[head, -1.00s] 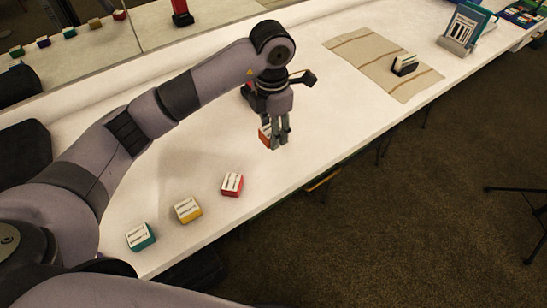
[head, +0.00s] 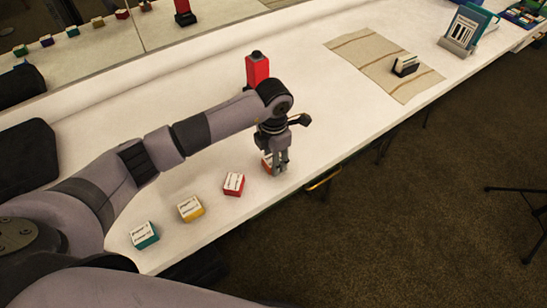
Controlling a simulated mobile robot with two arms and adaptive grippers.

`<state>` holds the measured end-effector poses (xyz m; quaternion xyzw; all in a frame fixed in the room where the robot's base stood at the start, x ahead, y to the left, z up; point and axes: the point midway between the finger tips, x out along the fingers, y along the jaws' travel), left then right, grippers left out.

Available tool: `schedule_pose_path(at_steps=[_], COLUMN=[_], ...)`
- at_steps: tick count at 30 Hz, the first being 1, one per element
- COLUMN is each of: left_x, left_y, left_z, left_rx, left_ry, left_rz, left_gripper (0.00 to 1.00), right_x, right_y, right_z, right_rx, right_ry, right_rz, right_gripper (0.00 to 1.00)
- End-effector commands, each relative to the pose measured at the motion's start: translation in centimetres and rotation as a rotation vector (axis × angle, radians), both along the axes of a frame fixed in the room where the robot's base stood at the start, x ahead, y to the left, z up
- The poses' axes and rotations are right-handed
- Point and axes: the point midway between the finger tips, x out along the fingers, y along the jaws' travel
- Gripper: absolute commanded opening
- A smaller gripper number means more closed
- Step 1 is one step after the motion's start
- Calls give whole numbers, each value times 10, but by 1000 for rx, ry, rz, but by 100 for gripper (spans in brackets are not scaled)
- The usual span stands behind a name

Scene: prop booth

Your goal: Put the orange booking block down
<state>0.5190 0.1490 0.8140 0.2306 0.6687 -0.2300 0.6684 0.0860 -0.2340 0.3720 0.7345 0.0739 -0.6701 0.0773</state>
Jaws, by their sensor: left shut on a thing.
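The orange booking block (head: 266,166) is between the fingers of my left gripper (head: 279,166), mostly hidden by them. The gripper is shut on it and points down, low at the table, near the front edge. I cannot tell whether the block touches the table (head: 330,128). A red block (head: 234,184) lies just to its left, with a yellow block (head: 190,208) and a teal block (head: 145,235) further along the same row. My right gripper does not show.
A red upright object (head: 257,69) stands behind my left arm. A striped cloth (head: 365,60) with a small dark card holder (head: 405,66) lies to the right. A grey stand (head: 459,45) with booklets is at the far right. The table's front edge is close.

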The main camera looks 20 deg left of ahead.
Motion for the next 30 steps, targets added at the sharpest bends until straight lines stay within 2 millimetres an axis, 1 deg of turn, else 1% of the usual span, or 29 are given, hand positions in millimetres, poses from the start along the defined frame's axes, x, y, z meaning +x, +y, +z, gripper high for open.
schedule_pose_path(at_steps=[4, 5, 13, 21, 24, 25, 28, 30], left_x=[0, 0, 0, 0, 0, 1, 1, 2], left_y=[0, 0, 0, 0, 0, 0, 0, 0], left_z=[-4, -3, -2, -2, 3, 4, 17, 31], left_rx=[1, 1, 0, 0, 0, -1, -1, -1], left_ry=[-1, -1, 0, 0, 0, -1, -4, -6], left_rz=[0, 0, 0, 0, 1, 0, -1, 0], left_gripper=[9, 39, 57, 57, 57, 57, 57, 57], right_x=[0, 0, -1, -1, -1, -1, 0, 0], right_y=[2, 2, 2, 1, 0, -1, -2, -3], right_z=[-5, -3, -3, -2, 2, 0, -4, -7], right_rx=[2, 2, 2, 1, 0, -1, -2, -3], right_ry=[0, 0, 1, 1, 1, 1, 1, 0], right_rz=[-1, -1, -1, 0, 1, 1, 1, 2], right_gripper=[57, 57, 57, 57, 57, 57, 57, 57])
